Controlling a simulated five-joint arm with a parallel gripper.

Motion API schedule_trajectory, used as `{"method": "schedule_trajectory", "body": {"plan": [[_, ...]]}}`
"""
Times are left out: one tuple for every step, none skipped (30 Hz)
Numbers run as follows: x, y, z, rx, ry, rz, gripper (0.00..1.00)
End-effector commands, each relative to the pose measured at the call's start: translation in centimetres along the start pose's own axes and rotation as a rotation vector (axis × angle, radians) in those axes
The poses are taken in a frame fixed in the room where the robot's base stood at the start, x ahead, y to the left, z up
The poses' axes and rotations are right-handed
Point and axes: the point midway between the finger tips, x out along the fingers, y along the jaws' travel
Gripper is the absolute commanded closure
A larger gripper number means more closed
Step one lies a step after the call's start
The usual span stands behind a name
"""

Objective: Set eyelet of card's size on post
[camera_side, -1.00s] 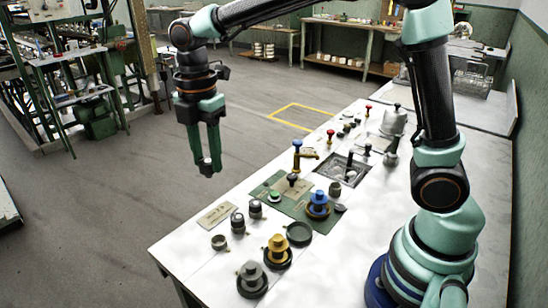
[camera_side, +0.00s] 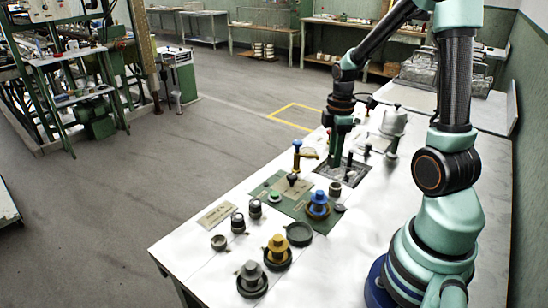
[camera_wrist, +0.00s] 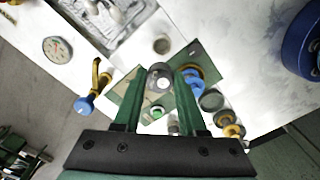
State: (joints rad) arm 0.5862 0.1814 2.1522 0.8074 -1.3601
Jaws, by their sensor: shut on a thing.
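The side view does not show this piece clearly. A green mat (camera_side: 266,189) with a tan card (camera_side: 300,186) lies below and nearer the camera. A dark knobbed piece (camera_side: 292,179) stands at the mat; I cannot tell whether it is the post. A green-topped piece (camera_wrist: 158,113) shows between my fingers, further off. A printed card (camera_side: 216,214) lies near the left edge.
A brass tap with a blue handle (camera_side: 297,144) stands left of the dark basin (camera_side: 345,173). Blue (camera_side: 318,204), yellow (camera_side: 277,250) and grey (camera_side: 251,278) stepped pieces stand towards the front. A dark dish (camera_side: 299,233) and small cups are near them.

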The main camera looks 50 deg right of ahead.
Motion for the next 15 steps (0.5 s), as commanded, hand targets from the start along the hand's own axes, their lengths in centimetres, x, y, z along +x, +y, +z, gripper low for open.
{"method": "schedule_trajectory", "body": {"plan": [[0.2,-0.1,0.9,0.026,0.000,-0.001,1.00],[0.3,-0.2,1.2,0.036,0.000,-0.001,1.00],[0.4,-0.2,1.4,0.045,0.000,0.000,1.00],[0.5,-0.2,1.6,0.051,0.000,0.000,1.00],[0.6,-0.2,1.7,0.054,0.000,0.000,1.00],[0.8,-0.3,1.8,0.057,0.000,-0.001,1.00],[1.0,-0.3,1.8,0.057,0.000,-0.002,1.00],[1.1,-0.3,1.8,0.057,0.000,-0.002,1.00],[1.4,-0.3,1.8,0.057,-0.001,-0.003,1.00],[1.6,-0.3,1.8,0.056,0.000,-0.002,1.00],[1.8,-0.3,1.8,0.056,0.000,-0.002,1.00],[2.1,-0.3,1.8,0.056,-0.001,-0.004,1.00],[2.4,-0.3,1.8,0.056,-0.001,-0.004,1.00],[2.6,-0.3,1.8,0.055,-0.001,-0.003,1.00],[2.9,-0.3,1.8,0.055,-0.001,-0.003,1.00]]}}
